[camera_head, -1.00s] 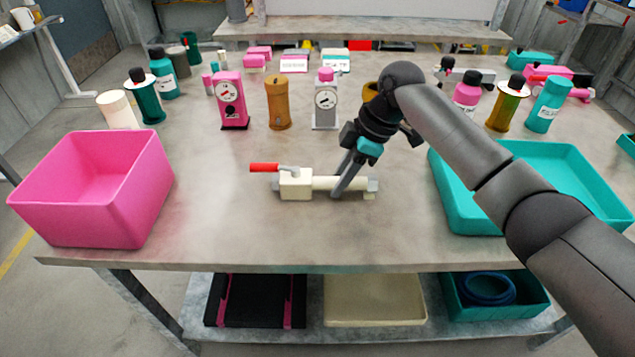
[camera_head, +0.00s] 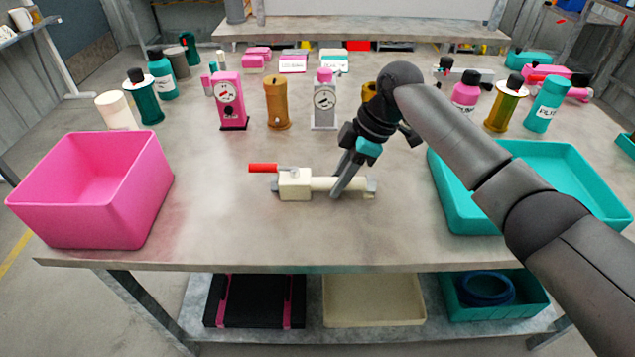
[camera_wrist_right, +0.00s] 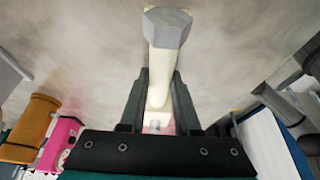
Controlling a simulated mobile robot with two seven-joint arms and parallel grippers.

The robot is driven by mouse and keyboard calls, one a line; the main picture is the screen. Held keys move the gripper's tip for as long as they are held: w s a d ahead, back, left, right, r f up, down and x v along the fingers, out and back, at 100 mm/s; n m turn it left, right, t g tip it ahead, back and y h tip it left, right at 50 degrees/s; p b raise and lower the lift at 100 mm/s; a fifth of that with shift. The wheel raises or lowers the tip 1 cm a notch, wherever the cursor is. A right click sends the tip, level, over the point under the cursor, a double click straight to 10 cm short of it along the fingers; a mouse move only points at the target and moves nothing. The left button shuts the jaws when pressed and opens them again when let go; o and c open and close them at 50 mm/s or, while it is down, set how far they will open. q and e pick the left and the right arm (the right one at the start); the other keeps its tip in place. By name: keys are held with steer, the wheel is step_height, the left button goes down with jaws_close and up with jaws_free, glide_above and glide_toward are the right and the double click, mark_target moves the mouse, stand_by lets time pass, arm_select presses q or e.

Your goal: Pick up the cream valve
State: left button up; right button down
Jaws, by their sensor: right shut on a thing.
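The cream valve (camera_head: 296,184) lies on the table's middle, with a red lever handle (camera_head: 263,168) pointing left and grey ends. My right gripper (camera_head: 338,190) reaches down over its cream pipe, right of the valve body, and is shut on that pipe. In the right wrist view the fingers (camera_wrist_right: 160,108) stand on both sides of the cream pipe (camera_wrist_right: 163,75), whose grey hexagonal end (camera_wrist_right: 167,27) points away. The valve appears at table level; whether it touches the table under the fingers is unclear. My left gripper is not in view.
A pink bin (camera_head: 140,200) stands at the left and a teal tray (camera_head: 455,205) at the right. Behind are a pink gauge unit (camera_head: 230,100), an orange cylinder (camera_head: 277,103), a grey gauge unit (camera_head: 325,105) and several bottles. The table front is clear.

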mark_target(329, 179)
steer(key=shift+r, duration=0.15)
step_height(329, 179, up, 10)
steer(key=shift+r, duration=0.2)
steer(key=shift+f, duration=0.25)
stand_by(0.4)
steer(key=shift+f+b, duration=0.4)
steer(key=shift+f, duration=2.4)
steer(key=shift+f+b, duration=0.5)
steer(key=shift+f, duration=1.75)
